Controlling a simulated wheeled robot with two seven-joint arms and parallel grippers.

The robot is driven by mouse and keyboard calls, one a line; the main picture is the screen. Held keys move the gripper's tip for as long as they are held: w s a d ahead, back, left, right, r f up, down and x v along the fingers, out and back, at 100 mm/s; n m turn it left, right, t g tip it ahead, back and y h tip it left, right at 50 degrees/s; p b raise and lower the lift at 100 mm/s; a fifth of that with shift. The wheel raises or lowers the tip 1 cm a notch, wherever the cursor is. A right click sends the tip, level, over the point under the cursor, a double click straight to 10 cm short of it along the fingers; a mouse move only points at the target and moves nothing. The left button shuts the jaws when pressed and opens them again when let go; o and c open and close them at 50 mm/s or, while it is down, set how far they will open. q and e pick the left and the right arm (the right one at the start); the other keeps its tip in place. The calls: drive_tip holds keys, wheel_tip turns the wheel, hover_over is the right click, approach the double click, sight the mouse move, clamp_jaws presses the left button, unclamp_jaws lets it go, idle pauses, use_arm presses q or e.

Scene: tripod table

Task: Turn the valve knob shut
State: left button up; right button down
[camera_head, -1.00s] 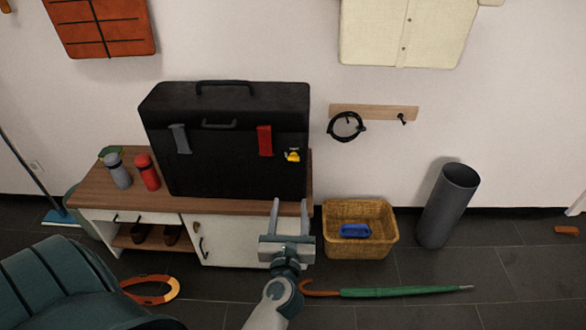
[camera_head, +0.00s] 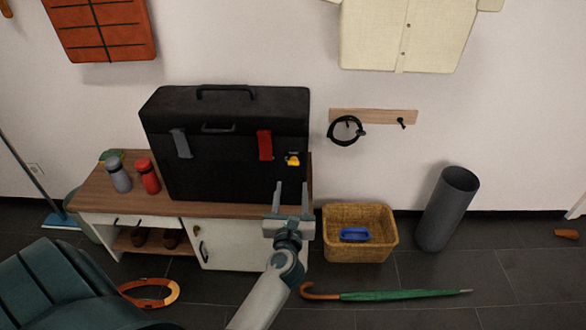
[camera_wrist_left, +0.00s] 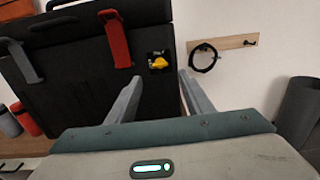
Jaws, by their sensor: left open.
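The valve knob (camera_head: 293,159) is small and yellow, on the front right of a large black case (camera_head: 230,180) standing on a cabinet. In the left wrist view the yellow knob (camera_wrist_left: 158,63) sits on a dark square plate, ahead of and between my fingertips. My left gripper (camera_head: 291,184) is open and empty, below the knob and apart from it. Its two fingers also show in the left wrist view (camera_wrist_left: 160,82). My right gripper is not in view.
A red strap (camera_head: 265,145) is left of the knob. Bottles, one grey (camera_head: 119,175) and one red (camera_head: 148,177), stand on the cabinet top (camera_head: 100,195). A wicker basket (camera_head: 360,250) and a green umbrella (camera_head: 410,295) are on the floor at right.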

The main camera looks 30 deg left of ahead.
sight(293, 164)
use_arm(q)
drive_tip(key=x, duration=0.8)
drive_tip(key=shift+w+a, duration=0.45)
drive_tip(key=shift+w, duration=0.25)
drive_tip(key=c, duration=1)
drive_tip(key=shift+c, duration=0.2)
